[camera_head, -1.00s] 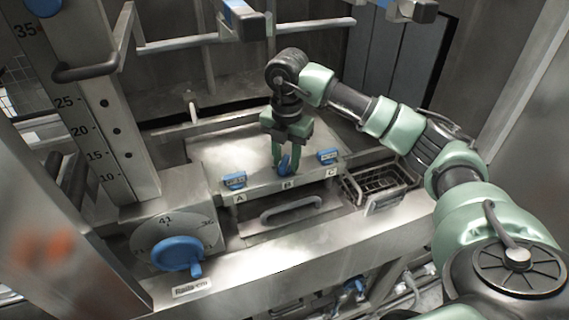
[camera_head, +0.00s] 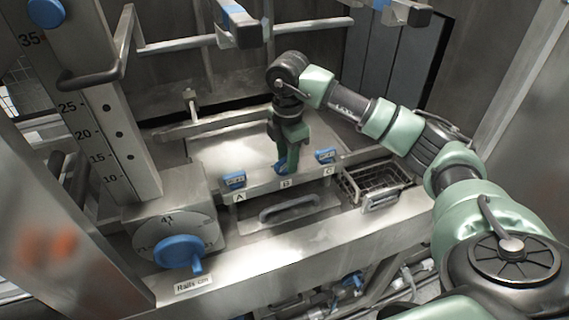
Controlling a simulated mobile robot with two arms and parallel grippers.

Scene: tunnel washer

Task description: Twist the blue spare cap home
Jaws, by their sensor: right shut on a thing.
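Three blue caps stand in a row along the front of a steel ledge, above the labels A, B and C. The cap at A (camera_head: 235,180) and the cap at C (camera_head: 326,155) stand free. The blue cap at B (camera_head: 281,168) is between the fingers of my right gripper (camera_head: 286,161), which points straight down and is shut on it. The fingers partly hide this cap. I cannot tell which cap is the spare or how far it is seated. My left gripper is not in view.
A drawer handle (camera_head: 289,208) is below the labels. A wire basket (camera_head: 375,181) sits to the right. A dial with a blue knob (camera_head: 179,253) is at lower left, below a numbered steel column (camera_head: 98,110). Blue-ended bars (camera_head: 237,22) hang above.

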